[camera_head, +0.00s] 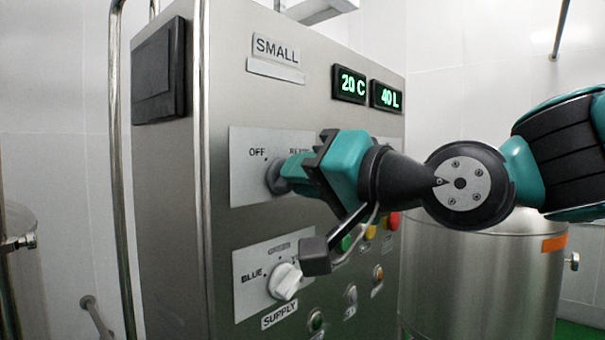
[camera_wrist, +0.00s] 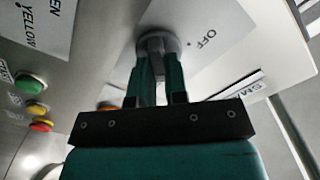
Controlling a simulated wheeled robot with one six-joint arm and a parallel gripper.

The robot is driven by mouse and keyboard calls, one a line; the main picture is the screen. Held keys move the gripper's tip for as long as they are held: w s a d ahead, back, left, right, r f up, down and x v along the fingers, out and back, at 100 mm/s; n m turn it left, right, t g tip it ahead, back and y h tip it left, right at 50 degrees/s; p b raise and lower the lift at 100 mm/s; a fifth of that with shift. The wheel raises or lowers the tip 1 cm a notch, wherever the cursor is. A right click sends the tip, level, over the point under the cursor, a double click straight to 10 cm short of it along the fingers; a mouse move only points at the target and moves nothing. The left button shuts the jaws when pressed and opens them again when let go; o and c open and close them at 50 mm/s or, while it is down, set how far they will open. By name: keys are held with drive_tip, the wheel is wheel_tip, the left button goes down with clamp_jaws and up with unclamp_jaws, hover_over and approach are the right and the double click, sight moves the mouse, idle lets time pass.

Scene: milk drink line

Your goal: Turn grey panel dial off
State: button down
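The grey dial (camera_head: 272,178) sits on the upper plate of the steel panel, right of the "OFF" mark. It also shows in the wrist view (camera_wrist: 158,43) at the fingertips. My gripper (camera_head: 285,174) reaches it from the right. In the wrist view my gripper's two teal fingers (camera_wrist: 159,68) lie on either side of the dial's raised grip and appear closed on it. The fingers and gripper body hide much of the dial and the plate's other label, so I cannot tell the dial's exact setting.
Below is a white supply dial (camera_head: 285,282) between colour labels. Green, yellow and red buttons (camera_head: 393,221) are partly behind my gripper. Small indicator lamps sit lower. Vertical steel pipes (camera_head: 121,170) run at the panel's left. A steel tank (camera_head: 480,275) stands at the right.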

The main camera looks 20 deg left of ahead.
drive_tip(key=shift+s+a+f+n+b, duration=0.1)
drive_tip(key=shift+s+n+b, duration=0.05)
drive_tip(key=shift+n+b, duration=4.45)
drive_tip(key=shift+s+a+f+n+b, duration=0.1)
drive_tip(key=shift+s+n+b, duration=0.05)
drive_tip(key=shift+n+b, duration=4.45)
drive_tip(key=shift+r+b, duration=0.1)
drive_tip(key=shift+b, duration=0.3)
drive_tip(key=c, duration=1.1)
unclamp_jaws()
drive_tip(key=shift+d, duration=0.1)
drive_tip(key=shift+c, duration=0.2)
drive_tip(key=shift+s, duration=0.1)
